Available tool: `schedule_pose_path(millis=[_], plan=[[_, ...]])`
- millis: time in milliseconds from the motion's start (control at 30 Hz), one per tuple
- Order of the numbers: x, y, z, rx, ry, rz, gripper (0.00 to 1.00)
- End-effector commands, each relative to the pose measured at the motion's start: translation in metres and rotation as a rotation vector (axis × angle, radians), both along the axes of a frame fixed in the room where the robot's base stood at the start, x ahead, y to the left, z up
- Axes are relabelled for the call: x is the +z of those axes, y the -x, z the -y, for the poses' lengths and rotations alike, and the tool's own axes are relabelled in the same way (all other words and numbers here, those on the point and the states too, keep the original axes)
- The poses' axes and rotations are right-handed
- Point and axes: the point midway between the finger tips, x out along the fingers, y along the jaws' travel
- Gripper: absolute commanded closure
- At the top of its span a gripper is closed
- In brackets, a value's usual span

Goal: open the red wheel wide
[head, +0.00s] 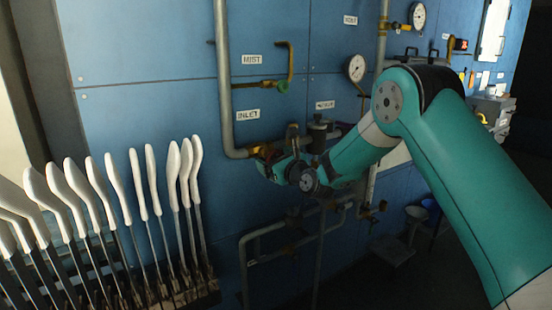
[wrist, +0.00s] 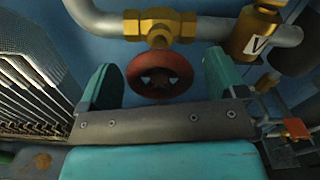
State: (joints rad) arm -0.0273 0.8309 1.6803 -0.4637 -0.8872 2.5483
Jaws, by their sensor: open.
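The red wheel (wrist: 160,74) is a round handwheel on a brass valve (wrist: 160,24) in a grey pipe, seen in the wrist view at the upper middle. My gripper (wrist: 160,82) is open, with one teal finger on each side of the wheel and a gap visible at both sides. I cannot tell how deep the wheel sits between the fingers. In the head view my gripper (head: 284,168) is at the pipework below the INLET label (head: 248,115), and my wrist hides the red wheel there.
White sock boards (head: 140,185) stand in a row at the left. A brass fitting tagged V (wrist: 252,35) is right of the wheel. A red-handled valve (wrist: 296,128) and lower pipes (head: 290,243) are nearby.

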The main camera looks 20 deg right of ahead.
Motion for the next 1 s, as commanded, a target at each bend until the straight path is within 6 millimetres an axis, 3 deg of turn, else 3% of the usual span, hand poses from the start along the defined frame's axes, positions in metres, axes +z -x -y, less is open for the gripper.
schedule_pose_path(millis=[233, 467, 767, 1000], plan=[[-0.0002, -0.0008, -0.0001, 0.0, 0.0, 0.0, 0.1], [-0.0001, -0.0007, 0.0001, 0.0, 0.001, -0.001, 0.59], [-0.0005, -0.0005, 0.0003, 0.0, 0.026, 0.007, 0.59], [-0.0014, -0.0005, 0.0003, 0.0, 0.14, 0.044, 0.59]])
